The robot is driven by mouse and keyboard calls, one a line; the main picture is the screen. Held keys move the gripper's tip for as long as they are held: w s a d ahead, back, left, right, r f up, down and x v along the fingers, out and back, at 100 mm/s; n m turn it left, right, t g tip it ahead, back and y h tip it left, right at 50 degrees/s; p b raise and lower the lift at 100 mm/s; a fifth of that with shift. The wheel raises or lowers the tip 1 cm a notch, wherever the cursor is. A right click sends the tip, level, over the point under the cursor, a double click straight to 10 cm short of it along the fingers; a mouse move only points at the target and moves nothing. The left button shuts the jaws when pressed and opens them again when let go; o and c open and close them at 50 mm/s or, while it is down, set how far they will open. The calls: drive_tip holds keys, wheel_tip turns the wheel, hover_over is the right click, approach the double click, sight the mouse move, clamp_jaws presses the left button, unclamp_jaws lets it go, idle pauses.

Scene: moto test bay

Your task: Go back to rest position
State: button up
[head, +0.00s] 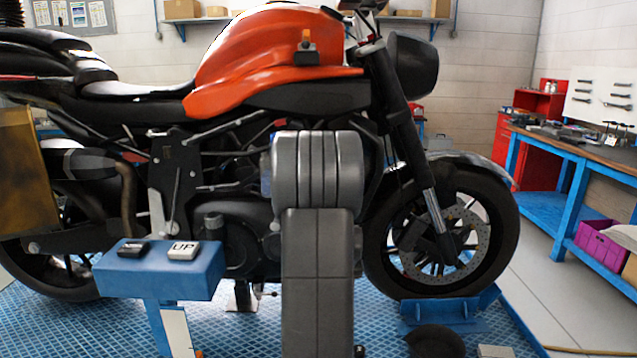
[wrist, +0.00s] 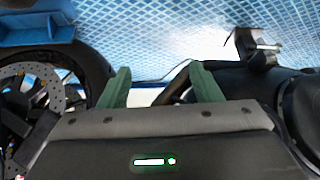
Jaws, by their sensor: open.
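My gripper (wrist: 160,70) shows in the wrist view with its two green fingers spread apart and nothing held between them. Beyond the fingers lie a thin dark rod, part of the motorcycle and the blue lift platform (wrist: 200,22). In the head view my grey arm stands upright in front of the motorcycle (head: 275,75), and the gripper itself is hidden. The motorcycle has an orange tank and stands on the blue lift platform (head: 70,325). Its front wheel (head: 378,245) is right of my arm, and also shows at left in the wrist view (wrist: 92,62).
A blue control box (head: 160,270) with a black button and a white UP button stands at front left. A blue wheel chock (head: 440,312) is at the front tyre. A workbench (head: 590,152) and red cabinet (head: 535,140) stand right. Bare floor lies between bench and lift.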

wheel_tip(320, 180, up, 6)
drive_tip(key=a+n+p, duration=0.1)
drive_tip(key=a+p, duration=0.1)
drive_tip(key=p, duration=0.3)
drive_tip(key=shift+s+a+y, duration=0.2)
drive_tip(key=shift+s+y, duration=0.1)
drive_tip(key=shift+s, duration=0.15)
drive_tip(key=shift+s, duration=0.1)
